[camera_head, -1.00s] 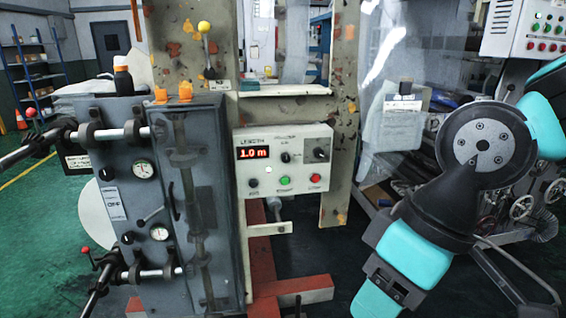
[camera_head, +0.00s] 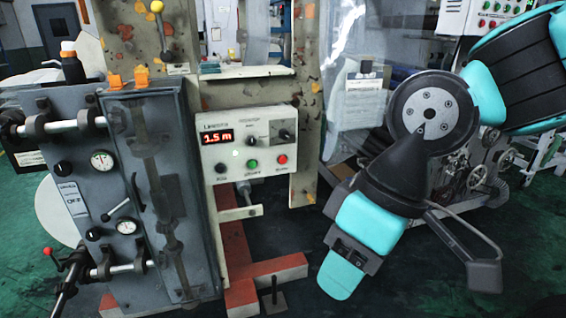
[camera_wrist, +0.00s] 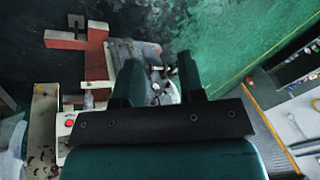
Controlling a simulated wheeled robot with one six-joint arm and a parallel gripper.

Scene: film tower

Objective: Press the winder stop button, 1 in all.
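A pale control panel (camera_head: 251,147) on the winder frame has a red 1.5 m display (camera_head: 217,137). Its lower row has a black, a green and a red button; the red button (camera_head: 282,159) is at the right. Its label is too small to read. In the wrist view a red button (camera_wrist: 69,123) shows at the left on a pale box, left of my fingers. My gripper (camera_wrist: 160,62) has its two dark fingers apart with nothing between them. It is clear of the panel.
A grey machine cabinet (camera_head: 150,200) with gauges and rollers stands left of the panel. A red floor beam (camera_head: 265,270) lies below. Another button panel (camera_head: 495,15) and machinery are at the right, behind my arm. Green floor is open at the lower right.

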